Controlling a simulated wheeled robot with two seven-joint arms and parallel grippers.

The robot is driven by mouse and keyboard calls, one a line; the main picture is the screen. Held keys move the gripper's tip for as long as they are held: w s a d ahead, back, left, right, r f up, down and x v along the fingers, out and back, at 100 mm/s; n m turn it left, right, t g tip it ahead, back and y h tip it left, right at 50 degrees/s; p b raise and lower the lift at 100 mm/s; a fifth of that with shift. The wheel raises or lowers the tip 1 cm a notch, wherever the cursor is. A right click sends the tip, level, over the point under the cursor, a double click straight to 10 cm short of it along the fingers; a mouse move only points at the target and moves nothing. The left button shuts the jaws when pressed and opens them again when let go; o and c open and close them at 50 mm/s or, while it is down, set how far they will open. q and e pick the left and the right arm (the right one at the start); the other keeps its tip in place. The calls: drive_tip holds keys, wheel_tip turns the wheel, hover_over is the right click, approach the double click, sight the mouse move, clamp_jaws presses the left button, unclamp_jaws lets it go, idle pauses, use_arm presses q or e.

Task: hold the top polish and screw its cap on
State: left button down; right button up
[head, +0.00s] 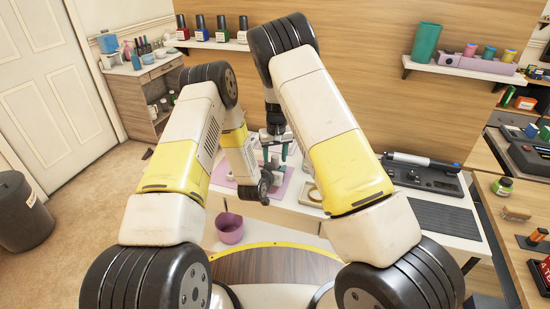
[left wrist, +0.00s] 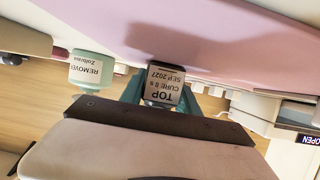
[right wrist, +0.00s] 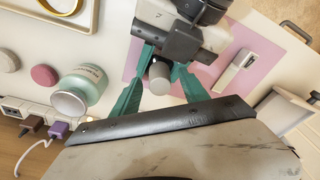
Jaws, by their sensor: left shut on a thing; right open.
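The top polish bottle (left wrist: 163,88) has a "TOP" label, upside down in the left wrist view. My left gripper (left wrist: 165,92) is shut on it, with teal fingers on either side. My right gripper (right wrist: 157,78) is open. Its teal fingers stand either side of a grey cylindrical cap (right wrist: 160,76), in front of the dark and light parts of my left gripper in the right wrist view. I cannot tell whether the cap is seated on the bottle neck. In the head view my arms hide most of the bottle and cap.
The pink mat (head: 298,188) lies on the white desk beneath. A mint remover bottle (right wrist: 83,88) stands nearby, also seen in the left wrist view (left wrist: 92,68). A white item (right wrist: 235,70) lies on the mat. Plugs (right wrist: 34,124) sit near the desk edge.

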wheel_tip(320, 180, up, 12)
drive_tip(key=s, duration=0.1)
drive_tip(key=shift+s+d, duration=0.15)
drive_tip(key=shift+d, duration=0.05)
use_arm(q)
drive_tip(key=c, duration=0.8)
unclamp_jaws()
drive_tip(key=v, duration=0.7)
drive_tip(key=shift+s+a+r, duration=0.15)
drive_tip(key=shift+s, duration=0.2)
drive_tip(key=shift+s, duration=0.1)
use_arm(e)
drive_tip(key=shift+s+f, duration=0.1)
drive_tip(key=shift+s, duration=0.05)
